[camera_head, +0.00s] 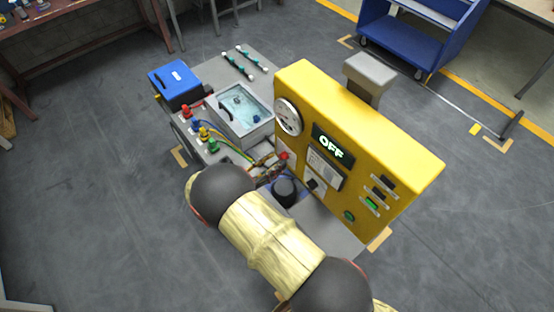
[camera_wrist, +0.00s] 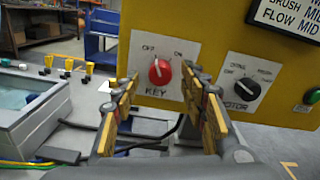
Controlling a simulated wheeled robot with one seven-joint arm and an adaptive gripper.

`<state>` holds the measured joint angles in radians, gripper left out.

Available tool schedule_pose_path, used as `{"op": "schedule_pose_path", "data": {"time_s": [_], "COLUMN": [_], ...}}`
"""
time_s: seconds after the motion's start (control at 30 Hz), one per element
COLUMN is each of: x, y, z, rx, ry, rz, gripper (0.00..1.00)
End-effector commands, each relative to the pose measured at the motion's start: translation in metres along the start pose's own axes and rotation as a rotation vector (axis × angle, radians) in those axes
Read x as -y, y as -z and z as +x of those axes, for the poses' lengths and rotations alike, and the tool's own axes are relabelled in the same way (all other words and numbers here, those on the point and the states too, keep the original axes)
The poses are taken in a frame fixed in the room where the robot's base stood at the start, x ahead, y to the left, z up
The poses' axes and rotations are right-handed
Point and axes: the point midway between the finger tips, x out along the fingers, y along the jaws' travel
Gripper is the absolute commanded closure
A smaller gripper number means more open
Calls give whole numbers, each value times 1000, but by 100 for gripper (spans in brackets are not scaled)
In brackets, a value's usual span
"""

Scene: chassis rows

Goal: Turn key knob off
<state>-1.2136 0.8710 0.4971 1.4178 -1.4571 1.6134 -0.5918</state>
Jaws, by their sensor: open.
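The red key knob (camera_wrist: 160,72) sits on a white label marked OFF, ON and KEY on the yellow panel (camera_wrist: 215,30). A pale mark on it seems to point up and slightly left, towards OFF, but it is small. My gripper (camera_wrist: 160,92) is open, its fingers on either side of the knob in the wrist view, apart from it; the depth gap is unclear. In the head view the knob (camera_head: 283,156) shows small beside my gripper (camera_head: 270,167), partly hidden by my arm. The panel's display (camera_head: 332,147) reads OFF.
A black motor knob (camera_wrist: 241,88) is right of the key knob, with a green button (camera_wrist: 312,97) beyond. A water basin (camera_head: 240,110), coloured connectors (camera_head: 204,132) and cables lie left of the panel. A blue box (camera_head: 175,83) stands at the bench's far left.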

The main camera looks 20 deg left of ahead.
Motion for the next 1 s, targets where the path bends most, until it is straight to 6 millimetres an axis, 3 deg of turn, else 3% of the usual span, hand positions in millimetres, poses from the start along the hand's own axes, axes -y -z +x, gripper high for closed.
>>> {"op": "schedule_pose_path", "data": {"time_s": [0.3,0.5,1.0], "x": [-1,-1,0], "y": [0,0,0], "z": [-66,-92,-101], "rx": [0,1,-1], "ry": [-4,-3,0], "rz": [0,1,-1], "gripper": [57,57,57]}}
